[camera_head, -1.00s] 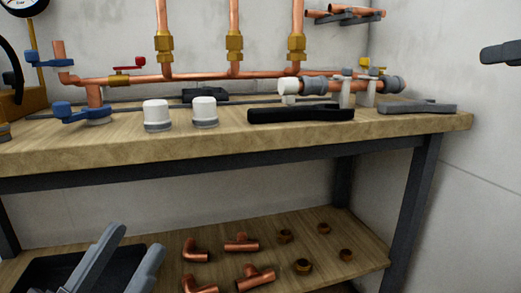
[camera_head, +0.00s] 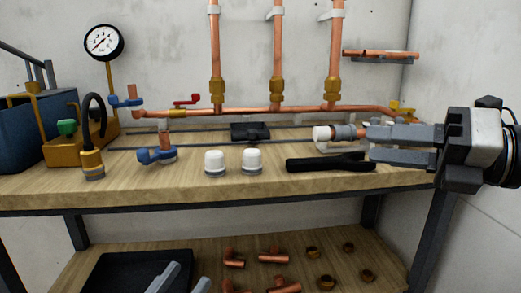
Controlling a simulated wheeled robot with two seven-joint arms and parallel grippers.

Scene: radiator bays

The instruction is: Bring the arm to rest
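My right gripper (camera_head: 370,144) comes in from the right edge, above the right end of the workbench. Its two grey fingers point left and stand apart, with nothing seen between them. It overlaps the right end of a copper pipe piece with a white end cap (camera_head: 322,133); I cannot tell if they touch. My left gripper (camera_head: 187,278) shows only as two grey fingertips at the bottom edge, apart, in front of the lower shelf. Nothing shows between them; the rest is out of view.
The wooden workbench (camera_head: 130,199) carries two white caps (camera_head: 215,162) (camera_head: 252,161), a black bar (camera_head: 325,165), a blue valve (camera_head: 156,155) and a gauge pump (camera_head: 60,148). Copper risers (camera_head: 277,60) stand behind. The lower shelf (camera_head: 225,277) holds copper fittings, brass rings and a black tray (camera_head: 120,275).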

